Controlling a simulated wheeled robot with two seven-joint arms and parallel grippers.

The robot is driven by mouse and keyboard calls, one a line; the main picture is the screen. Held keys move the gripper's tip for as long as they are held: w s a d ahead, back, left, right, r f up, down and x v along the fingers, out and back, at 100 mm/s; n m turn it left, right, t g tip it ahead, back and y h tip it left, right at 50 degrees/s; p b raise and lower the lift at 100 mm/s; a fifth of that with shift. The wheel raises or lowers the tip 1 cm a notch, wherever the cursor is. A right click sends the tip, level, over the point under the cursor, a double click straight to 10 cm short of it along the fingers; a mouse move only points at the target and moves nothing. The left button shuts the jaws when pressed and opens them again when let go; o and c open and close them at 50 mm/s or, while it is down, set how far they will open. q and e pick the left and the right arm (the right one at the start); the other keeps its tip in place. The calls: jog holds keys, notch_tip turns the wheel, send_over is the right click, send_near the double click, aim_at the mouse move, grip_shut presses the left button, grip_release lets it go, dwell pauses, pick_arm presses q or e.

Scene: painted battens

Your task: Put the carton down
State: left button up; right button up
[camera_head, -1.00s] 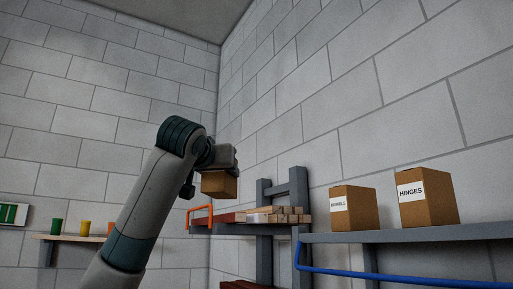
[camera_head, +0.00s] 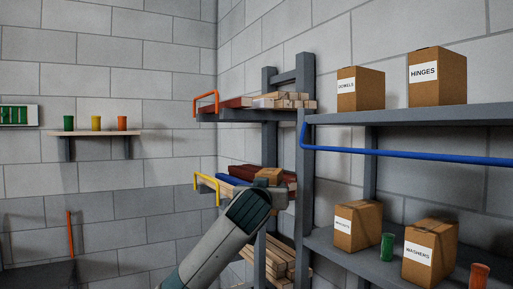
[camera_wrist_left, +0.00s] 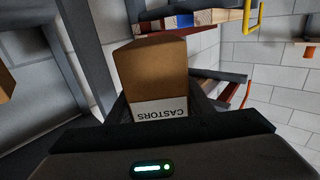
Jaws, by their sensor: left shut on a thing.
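A brown carton with a white label reading CASTORS (camera_wrist_left: 155,72) fills the middle of the left wrist view, with its lettering upside down there. My left gripper (camera_wrist_left: 158,108) is shut on it, with dark fingers at its two sides. In the head view the top of a brown carton (camera_head: 269,174) shows just beyond my left arm's wrist, in front of the rack's middle level. My left gripper's fingers are hidden behind that wrist there. I cannot tell whether the carton touches anything below. My right gripper is not in view.
Grey shelves (camera_head: 430,117) at the right hold cartons labelled DOWELS (camera_head: 361,92) and HINGES (camera_head: 438,80) above, WASHERS (camera_head: 430,255) and others below. The rack holds battens, with an orange hoop (camera_head: 206,97) and a yellow hoop (camera_head: 206,182). A blue rail (camera_head: 410,155) runs below the upper shelf.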

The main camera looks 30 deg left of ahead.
pick_arm(q)
jog(key=s+d+f+m+h, duration=0.1)
jog(key=s+d+f, duration=0.15)
jog(key=f, duration=0.55)
jog(key=s+d+f+h, duration=0.1)
jog(key=s+d+f, duration=0.15)
jog(key=f, duration=0.55)
jog(key=s+d+f+m+h, duration=0.1)
jog(key=s+d+f, duration=0.15)
jog(key=f, duration=0.55)
jog(key=s+d+f, duration=0.3)
jog(key=s+f, duration=0.3)
jog(key=s, duration=0.3)
jog(key=s+d+f+h, duration=0.1)
jog(key=s+d+f, duration=0.1)
jog(key=s+f, duration=0.4)
jog(key=s, duration=0.3)
jog(key=shift+d+f+m+t, duration=0.3)
jog(key=shift+d+f+m, duration=0.05)
jog(key=shift+d+m, duration=0.05)
jog(key=shift+d, duration=0.1)
